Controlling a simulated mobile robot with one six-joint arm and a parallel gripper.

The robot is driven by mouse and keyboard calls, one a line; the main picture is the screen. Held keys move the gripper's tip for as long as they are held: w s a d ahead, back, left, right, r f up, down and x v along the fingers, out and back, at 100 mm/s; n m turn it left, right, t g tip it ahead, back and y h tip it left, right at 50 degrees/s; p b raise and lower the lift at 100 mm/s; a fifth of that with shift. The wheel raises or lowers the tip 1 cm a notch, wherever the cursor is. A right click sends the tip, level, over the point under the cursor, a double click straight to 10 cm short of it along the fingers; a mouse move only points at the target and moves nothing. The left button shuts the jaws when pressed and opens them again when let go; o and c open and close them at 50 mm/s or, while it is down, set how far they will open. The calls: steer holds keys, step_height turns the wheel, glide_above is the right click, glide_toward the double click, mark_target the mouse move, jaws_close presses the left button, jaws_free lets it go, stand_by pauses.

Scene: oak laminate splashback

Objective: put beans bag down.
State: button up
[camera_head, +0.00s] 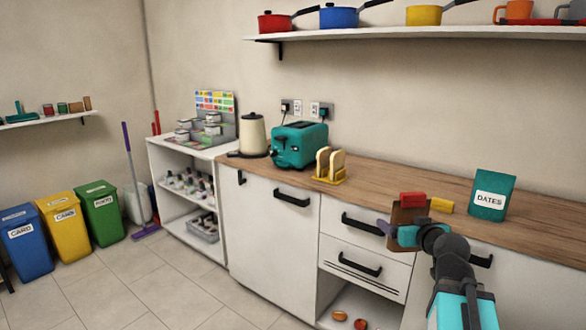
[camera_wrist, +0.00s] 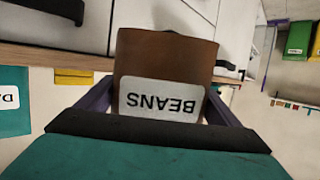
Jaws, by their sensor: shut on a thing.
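The beans bag (camera_wrist: 165,58) is brown with a white label reading BEANS, which appears upside down in the wrist view. My gripper (camera_wrist: 160,100) is shut on it, with a purple finger at each side. In the head view the brown bag (camera_head: 408,213) shows at my gripper (camera_head: 392,231), in front of the counter's front edge. It hides part of the drawers behind it. The wooden counter (camera_head: 400,190) runs behind the bag. I cannot tell the bag's exact height above or below the counter top.
A teal dates bag (camera_head: 492,195) stands on the counter at right. A red block (camera_head: 412,199) and a yellow block (camera_head: 441,205) are near the held bag. A toast rack (camera_head: 330,167), teal toaster (camera_head: 300,145) and kettle (camera_head: 253,135) stand further left. Bare counter lies between rack and blocks.

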steer(key=w+a+f+b, duration=0.1)
steer(key=w+a+f, duration=0.15)
steer(key=a, duration=0.55)
steer(key=w+a+f+b, duration=0.1)
steer(key=a+f, duration=0.3)
steer(key=a, duration=0.5)
step_height(320, 180, up, 22)
steer(key=w+d+h+p, duration=0.1)
steer(key=d+p, duration=0.1)
steer(key=p, duration=1.7)
steer(key=shift+r+m+p, duration=0.15)
steer(key=shift+m+p, duration=0.25)
steer(key=shift+s+d, duration=0.1)
steer(key=shift+s, duration=0.05)
